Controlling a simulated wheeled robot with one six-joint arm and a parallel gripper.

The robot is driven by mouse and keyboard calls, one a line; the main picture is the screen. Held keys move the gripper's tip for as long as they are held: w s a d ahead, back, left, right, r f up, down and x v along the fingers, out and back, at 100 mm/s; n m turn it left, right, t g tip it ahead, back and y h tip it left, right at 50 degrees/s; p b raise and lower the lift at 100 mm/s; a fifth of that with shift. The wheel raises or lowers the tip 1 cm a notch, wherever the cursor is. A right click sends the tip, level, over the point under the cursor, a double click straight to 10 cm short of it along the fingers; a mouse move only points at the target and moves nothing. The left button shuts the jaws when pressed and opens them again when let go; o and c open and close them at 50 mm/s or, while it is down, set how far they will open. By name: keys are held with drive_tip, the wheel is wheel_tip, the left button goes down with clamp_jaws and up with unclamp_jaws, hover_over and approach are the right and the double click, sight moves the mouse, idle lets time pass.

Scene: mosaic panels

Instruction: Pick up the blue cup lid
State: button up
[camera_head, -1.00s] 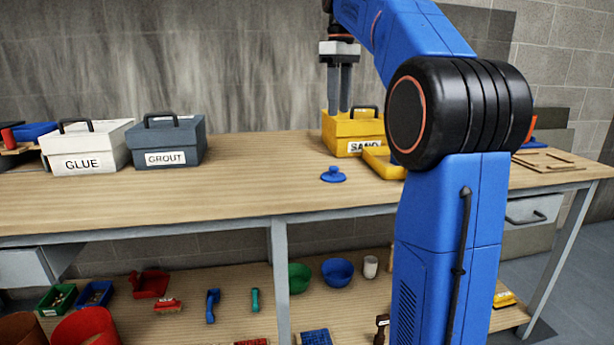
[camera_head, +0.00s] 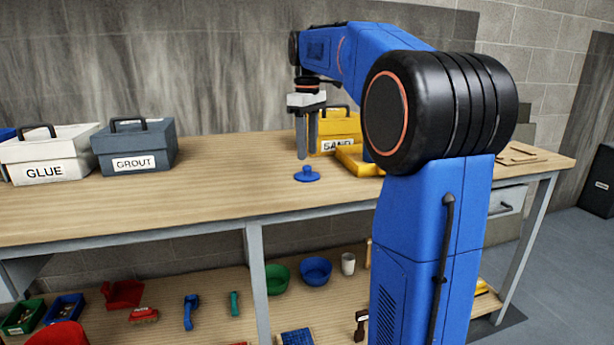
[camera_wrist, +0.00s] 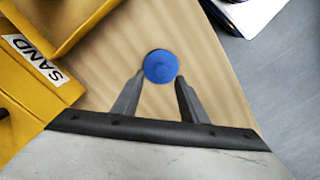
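The blue cup lid (camera_head: 307,174) is a small round disc with a knob on top. It lies on the wooden tabletop in front of the yellow SAND box. It also shows in the wrist view (camera_wrist: 160,67), just beyond and between the fingertips. My gripper (camera_head: 307,153) points down above the tabletop, close over the lid. In the wrist view my gripper (camera_wrist: 158,78) has its two fingers apart, with nothing held between them.
The yellow SAND box (camera_head: 338,128) stands close behind the lid, and a yellow tray (camera_head: 352,160) is just to its right. The GROUT box (camera_head: 135,148) and GLUE box (camera_head: 45,155) stand at the left. The tabletop (camera_head: 235,180) left of the lid is clear.

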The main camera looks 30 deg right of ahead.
sight(307, 167)
drive_tip(key=shift+a+f, duration=0.1)
drive_tip(key=shift+f, duration=2.45)
clamp_jaws()
